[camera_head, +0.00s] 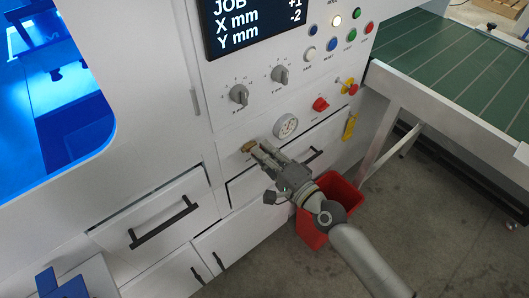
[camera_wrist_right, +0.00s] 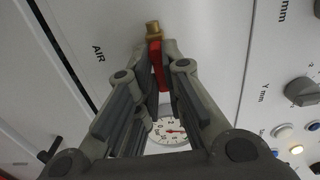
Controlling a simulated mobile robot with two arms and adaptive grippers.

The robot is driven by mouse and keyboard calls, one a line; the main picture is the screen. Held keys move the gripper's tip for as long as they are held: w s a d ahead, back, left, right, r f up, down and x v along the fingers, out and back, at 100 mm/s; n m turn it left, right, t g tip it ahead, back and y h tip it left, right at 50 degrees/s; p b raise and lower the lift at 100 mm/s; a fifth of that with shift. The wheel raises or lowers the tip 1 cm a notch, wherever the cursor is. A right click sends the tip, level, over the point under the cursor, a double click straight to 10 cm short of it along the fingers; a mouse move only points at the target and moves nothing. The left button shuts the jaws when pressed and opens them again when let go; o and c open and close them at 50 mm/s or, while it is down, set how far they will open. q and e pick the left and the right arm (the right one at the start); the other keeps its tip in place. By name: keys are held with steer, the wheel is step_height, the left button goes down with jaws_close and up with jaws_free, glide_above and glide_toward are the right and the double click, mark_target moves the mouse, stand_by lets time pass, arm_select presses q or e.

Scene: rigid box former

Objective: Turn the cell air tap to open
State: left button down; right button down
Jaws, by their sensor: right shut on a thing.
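The air tap shows in the head view as a small brass fitting (camera_head: 248,146) on the white front panel, left of the pressure gauge (camera_head: 287,126). In the right wrist view the tap has a brass body (camera_wrist_right: 153,30) and a red lever (camera_wrist_right: 156,62), beside the label AIR. My right gripper (camera_head: 262,152) is at the tap, and its fingers (camera_wrist_right: 155,70) are closed on the red lever. The fingers hide part of the lever. The gauge also shows behind the fingers in the right wrist view (camera_wrist_right: 169,132). My left gripper is not in view.
Above are two knobs (camera_head: 239,95), a red switch (camera_head: 320,104), a red and yellow stop button (camera_head: 350,87) and a display (camera_head: 252,22). Drawers with black handles (camera_head: 163,223) lie below. A red bin (camera_head: 338,190) stands under my right arm. A green conveyor (camera_head: 460,60) is at right.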

steer(key=c, duration=1.5)
jaws_free()
steer(key=shift+c, duration=0.2)
steer(key=v, duration=1.2)
steer(key=w+d+f+n+g+h, duration=0.1)
steer(key=d+f+n+h, duration=0.15)
steer(key=f, duration=0.65)
steer(key=w+d+f+n+g+h, duration=0.15)
steer(key=d+f, duration=0.25)
steer(key=f, duration=0.5)
steer(key=s+d+f+n+g+h, duration=0.1)
steer(key=s+d+f+h, duration=0.2)
steer(key=f, duration=0.5)
steer(key=s+d+f+n+g+h, duration=0.1)
steer(key=s+d+f+n+g, duration=0.2)
steer(key=f, duration=0.5)
steer(key=s+f+n+g+h, duration=0.1)
steer(key=s+f+g, duration=0.1)
steer(key=s+f, duration=0.4)
steer(key=s+d+f+n+g, duration=0.1)
steer(key=s+f, duration=0.5)
steer(key=s, duration=0.9)
steer(key=s+f+n+g+h, duration=0.1)
steer(key=s+f+n+g, duration=0.2)
steer(key=s+f, duration=0.4)
steer(key=s+g, duration=0.1)
steer(key=s, duration=0.2)
steer(key=shift+s+d+h, duration=0.2)
steer(key=shift+s+h, duration=0.05)
steer(key=shift+h, duration=0.05)
